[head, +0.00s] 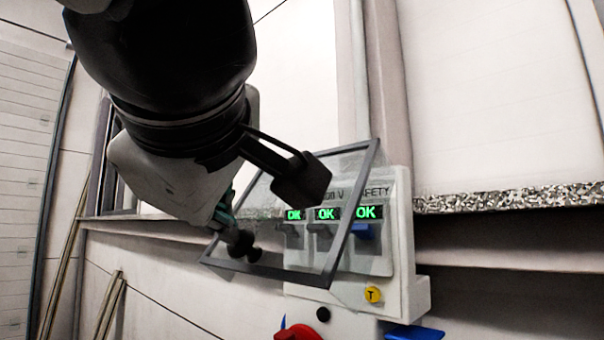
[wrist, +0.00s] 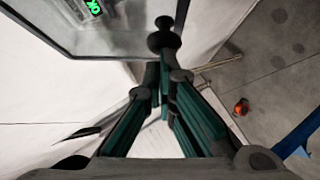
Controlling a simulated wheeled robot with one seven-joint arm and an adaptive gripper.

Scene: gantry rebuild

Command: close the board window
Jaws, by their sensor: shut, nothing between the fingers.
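The board window (head: 331,267) is a clear pane in a dark frame. In the head view it stands tilted out from the white board (head: 404,250), in front of a row of switches under green OK displays (head: 326,214). My gripper (head: 246,246) is at the window's lower left, with its fingertips close to the frame; I cannot tell whether they touch it. In the wrist view the window's frame (wrist: 130,57) crosses the upper left. The fingers of my gripper (wrist: 164,32) are shut with nothing between them, beside the frame's corner. My arm hides the window's upper left part.
A speckled ledge (head: 510,200) runs to the right. Floor with a small orange thing (wrist: 241,107) shows in the wrist view.

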